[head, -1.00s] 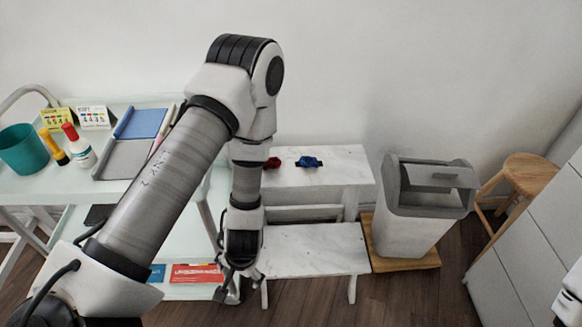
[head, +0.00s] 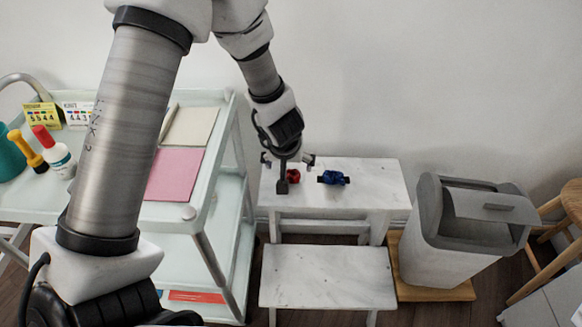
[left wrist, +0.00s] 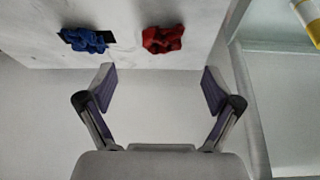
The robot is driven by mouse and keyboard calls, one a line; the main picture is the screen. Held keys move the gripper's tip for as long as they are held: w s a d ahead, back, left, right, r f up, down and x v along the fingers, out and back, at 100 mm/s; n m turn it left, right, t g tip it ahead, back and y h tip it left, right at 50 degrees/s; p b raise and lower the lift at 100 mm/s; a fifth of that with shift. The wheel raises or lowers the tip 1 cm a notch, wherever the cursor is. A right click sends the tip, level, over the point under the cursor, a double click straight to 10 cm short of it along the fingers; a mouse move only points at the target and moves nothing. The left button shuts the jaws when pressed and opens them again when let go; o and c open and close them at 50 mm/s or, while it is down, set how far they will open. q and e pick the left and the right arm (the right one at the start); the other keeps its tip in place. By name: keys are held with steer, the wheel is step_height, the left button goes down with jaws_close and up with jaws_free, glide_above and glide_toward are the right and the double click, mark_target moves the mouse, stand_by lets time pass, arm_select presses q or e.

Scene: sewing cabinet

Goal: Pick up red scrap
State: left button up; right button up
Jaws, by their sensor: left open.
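The red scrap (head: 293,175) is a small crumpled piece on the white upper step of the bench (head: 375,190). In the left wrist view the red scrap (left wrist: 163,39) lies beyond my open fingers, a little right of centre. My left gripper (head: 287,172) is open and empty. It hangs over the upper step beside the red scrap in the head view; in the left wrist view its fingers (left wrist: 158,90) are spread and apart from the scrap. A blue scrap (head: 333,178) lies to the right of the red one, and the blue scrap (left wrist: 85,40) is left of it in the wrist view.
A glass-topped cart (head: 222,150) with bottles and pads stands left of the bench. A grey bin (head: 425,225) with a flap lid stands right of it on a wooden base. A wooden stool (head: 570,200) is at the far right. The lower step (head: 325,275) is bare.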

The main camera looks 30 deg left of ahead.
mark_target(289, 177)
arm_select(q)
steer(key=b+x, duration=0.1)
steer(key=x, duration=0.1)
steer(key=b+x, duration=0.2)
steer(key=s+b+x, duration=0.1)
steer(key=x, duration=0.2)
steer(key=shift+f, duration=0.1)
steer(key=shift+w, duration=0.1)
steer(key=shift+c, duration=0.6)
steer(key=c, duration=0.6)
